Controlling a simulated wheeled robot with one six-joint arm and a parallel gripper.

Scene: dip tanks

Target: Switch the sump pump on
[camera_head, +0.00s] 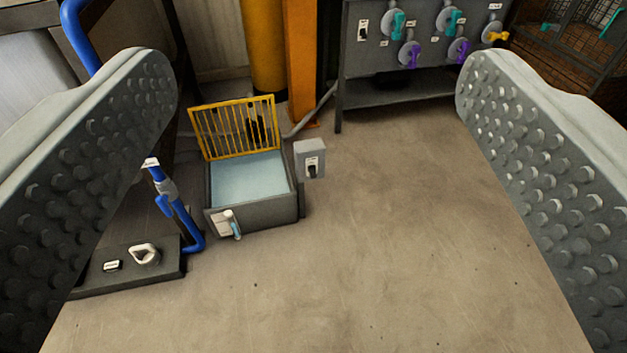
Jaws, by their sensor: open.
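The sump looks like a low dark box (262,212) of pale blue water (248,178), left of centre on the floor. A yellow grate (236,128) stands raised at its back edge. A small grey switch box (309,148) sits at the sump's right side, with a small label and a dark lever (312,171). The lever seems to point down; the label is too small to read. My gripper (316,80) is open and empty, its two studded fingers wide apart at the picture's sides. The switch box lies between them in the picture, farther off.
A valve panel (378,74) with teal, purple and yellow handles stands at the back. A blue pipe (178,208) rises from a dark plate (125,268) at left. An orange post (301,62) stands behind. Floor (400,240) at right is clear.

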